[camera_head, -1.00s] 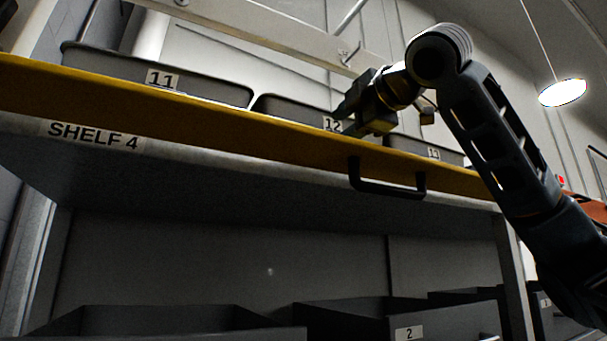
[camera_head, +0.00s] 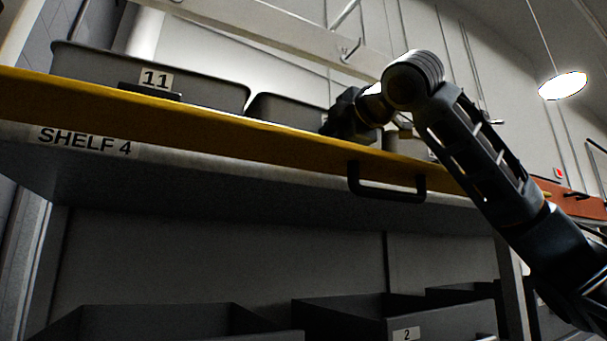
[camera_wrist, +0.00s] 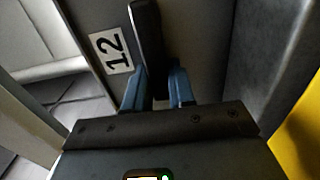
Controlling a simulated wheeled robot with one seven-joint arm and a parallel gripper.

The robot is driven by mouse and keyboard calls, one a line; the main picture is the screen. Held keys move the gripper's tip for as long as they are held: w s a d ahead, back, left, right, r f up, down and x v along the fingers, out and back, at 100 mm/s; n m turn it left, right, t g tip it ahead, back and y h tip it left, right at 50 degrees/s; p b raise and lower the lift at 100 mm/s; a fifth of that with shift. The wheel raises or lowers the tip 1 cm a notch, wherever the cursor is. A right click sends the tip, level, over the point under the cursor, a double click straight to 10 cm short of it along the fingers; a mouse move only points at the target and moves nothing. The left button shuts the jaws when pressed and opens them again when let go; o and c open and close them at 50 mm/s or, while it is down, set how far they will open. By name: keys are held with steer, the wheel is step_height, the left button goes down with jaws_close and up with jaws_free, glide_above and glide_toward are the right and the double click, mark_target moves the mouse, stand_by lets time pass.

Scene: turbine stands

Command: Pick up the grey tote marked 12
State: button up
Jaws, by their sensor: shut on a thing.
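The grey tote marked 12 (camera_head: 283,108) sits on the upper shelf, right of the tote marked 11. Its right part and label are hidden behind my gripper (camera_head: 332,125) in the head view. In the wrist view the white label 12 (camera_wrist: 111,52) shows on the tote's grey front wall, beside a dark upright handle (camera_wrist: 147,35). The blue fingers of my gripper (camera_wrist: 158,82) are at this handle, one on each side, shut on it. I cannot see the tote clear of the shelf.
The tote marked 11 (camera_head: 210,92) stands close on the left. A yellow shelf edge (camera_head: 240,137) with a dark pull handle (camera_head: 388,190) runs below. Another tote is partly hidden behind my arm on the right. Dark bins (camera_head: 345,318) sit on the lower level.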

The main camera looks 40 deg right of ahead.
jaws_close()
steer(key=shift+r, duration=0.15)
